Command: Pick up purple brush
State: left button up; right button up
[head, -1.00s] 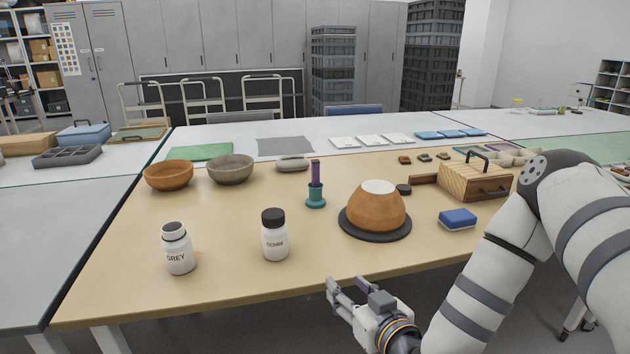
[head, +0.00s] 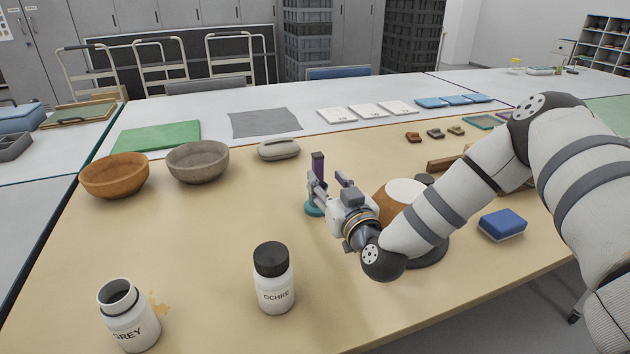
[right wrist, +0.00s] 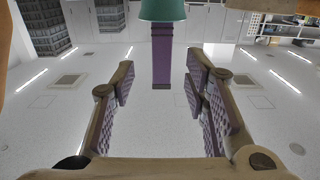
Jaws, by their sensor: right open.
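The purple brush (head: 318,164) stands upright in a teal holder (head: 313,209) on the tan table. My right gripper (head: 328,183) is open and empty, beside the brush and in front of it in the head view, and it covers part of the brush and holder. In the right wrist view the purple handle (right wrist: 162,58) points down from the teal holder (right wrist: 162,10) at the top. It lies in line with the gap between the open fingers (right wrist: 161,85). I cannot tell whether any finger touches it. My left gripper is out of view.
My right forearm partly hides an orange bowl-shaped piece (head: 392,203) on a dark disc (head: 432,252). The OCHRE jar (head: 274,280) and open GREY jar (head: 128,318) stand in front. Two bowls (head: 113,176) (head: 198,161) and a grey stone-like object (head: 278,149) are behind left. A blue block (head: 502,224) lies right.

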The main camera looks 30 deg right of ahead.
aim_at(319, 171)
jog(key=x, duration=0.6)
jog(key=shift+a+b, duration=0.15)
jog(key=shift+b, duration=0.25)
jog(key=shift+r, duration=0.1)
grip_shut()
